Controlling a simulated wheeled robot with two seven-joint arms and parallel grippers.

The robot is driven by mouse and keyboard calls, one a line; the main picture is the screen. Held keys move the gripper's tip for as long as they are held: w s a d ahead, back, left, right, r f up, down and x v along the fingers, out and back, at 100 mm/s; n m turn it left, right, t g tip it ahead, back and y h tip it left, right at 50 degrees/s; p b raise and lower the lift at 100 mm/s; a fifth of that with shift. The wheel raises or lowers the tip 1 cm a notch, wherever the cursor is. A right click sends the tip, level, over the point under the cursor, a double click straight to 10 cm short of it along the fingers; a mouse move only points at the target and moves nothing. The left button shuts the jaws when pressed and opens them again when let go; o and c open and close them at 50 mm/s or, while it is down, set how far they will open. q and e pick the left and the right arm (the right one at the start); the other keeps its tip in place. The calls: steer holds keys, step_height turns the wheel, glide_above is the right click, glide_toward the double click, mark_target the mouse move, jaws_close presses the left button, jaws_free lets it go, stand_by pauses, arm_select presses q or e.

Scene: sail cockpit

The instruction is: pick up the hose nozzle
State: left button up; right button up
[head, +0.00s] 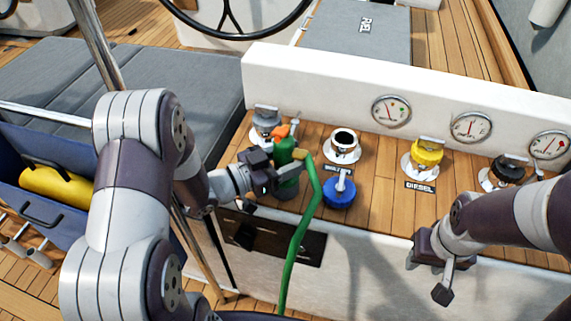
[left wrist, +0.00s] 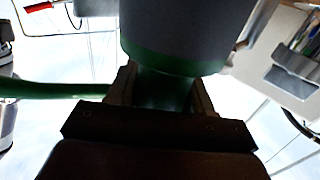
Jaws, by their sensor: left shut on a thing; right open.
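The hose nozzle (head: 285,152) is green with an orange top part and a dark grey end. It shows in the head view left of centre, upright over the wooden deck. A green hose (head: 301,235) runs from it down past the front edge. My left gripper (head: 268,172) is shut on the nozzle. In the left wrist view the nozzle's grey end and green body (left wrist: 165,88) fill the space between the fingers. Whether its base touches the deck is hard to tell. My right gripper (head: 440,270) is open and empty in front of the counter's right part.
An open white-collared filler (head: 343,143) with a blue cap (head: 339,192) in front stands right of the nozzle. A yellow diesel cap (head: 427,152), a black cap (head: 504,172) and a grey cap (head: 266,118) stand nearby. A white panel with gauges (head: 391,110) rises behind.

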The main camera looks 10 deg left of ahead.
mark_target(292, 142)
arm_select(q)
step_height(292, 142, up, 4)
steer(key=shift+r+p, duration=0.15)
steer(key=shift+p, duration=0.7)
steer(key=d+r+p, duration=0.4)
steer(key=d+r, duration=0.5)
steer(key=d, duration=0.2)
steer(key=shift+s+d+r, duration=0.3)
steer(key=shift+s+r, duration=0.1)
steer(key=shift+s, duration=0.05)
